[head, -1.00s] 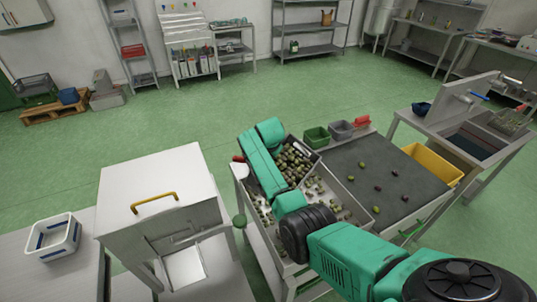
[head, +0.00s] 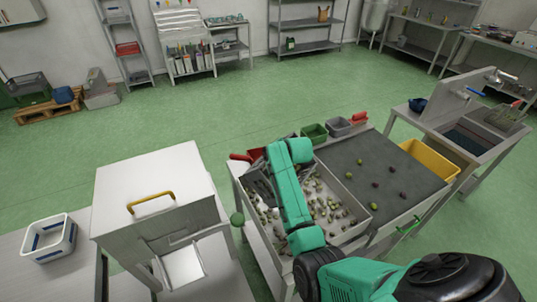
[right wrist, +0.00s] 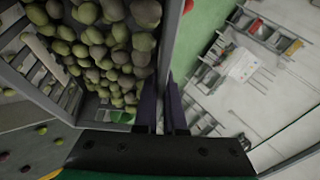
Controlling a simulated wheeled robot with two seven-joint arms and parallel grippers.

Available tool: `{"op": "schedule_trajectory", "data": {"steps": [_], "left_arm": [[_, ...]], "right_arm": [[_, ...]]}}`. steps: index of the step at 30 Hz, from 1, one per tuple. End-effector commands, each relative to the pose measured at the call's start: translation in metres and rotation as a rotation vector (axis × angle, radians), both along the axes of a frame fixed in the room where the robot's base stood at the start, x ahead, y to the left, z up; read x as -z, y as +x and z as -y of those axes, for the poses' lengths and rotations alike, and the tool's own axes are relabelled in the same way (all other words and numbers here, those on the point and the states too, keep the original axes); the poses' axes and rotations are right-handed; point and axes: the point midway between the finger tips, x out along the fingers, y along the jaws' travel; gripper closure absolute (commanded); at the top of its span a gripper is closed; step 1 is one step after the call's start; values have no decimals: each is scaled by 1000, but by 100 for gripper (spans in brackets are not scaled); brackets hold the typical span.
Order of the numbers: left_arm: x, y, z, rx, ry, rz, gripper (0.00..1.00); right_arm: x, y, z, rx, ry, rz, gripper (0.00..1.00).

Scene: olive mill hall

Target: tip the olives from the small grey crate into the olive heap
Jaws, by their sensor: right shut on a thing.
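The small grey crate (right wrist: 168,45) fills the left of the right wrist view, with many green olives inside. My right gripper (right wrist: 163,105) is shut on the crate's wall. In the head view my right arm reaches over the steel sorting table and hides most of the crate; a dark grey part of it (head: 260,187) shows left of the arm, seemingly tilted. Loose olives (head: 325,205), the olive heap, lie spread in the pale tray of the table beneath the arm. My left gripper is not in view.
A dark belt (head: 355,160) with a few olives lies right of the tray. Green (head: 314,132) and grey (head: 338,126) bins stand behind, a yellow bin (head: 430,160) at right. A white machine (head: 150,190) with a yellow handle stands left.

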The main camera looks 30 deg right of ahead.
Motion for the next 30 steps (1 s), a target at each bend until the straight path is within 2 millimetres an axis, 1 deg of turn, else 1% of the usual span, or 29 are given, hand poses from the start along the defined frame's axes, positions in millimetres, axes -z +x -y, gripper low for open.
{"op": "schedule_trajectory", "data": {"steps": [3, 13, 21, 30], "left_arm": [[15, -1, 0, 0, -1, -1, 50], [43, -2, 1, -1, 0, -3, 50], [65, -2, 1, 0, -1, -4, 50], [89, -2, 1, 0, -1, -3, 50]], "right_arm": [[-3, -6, 5, 2, 34, 78, 100], [-10, -22, 13, 1, 106, 212, 100], [-12, -32, 18, 1, 150, 292, 100], [-9, -53, 29, 1, 230, 432, 100]]}}
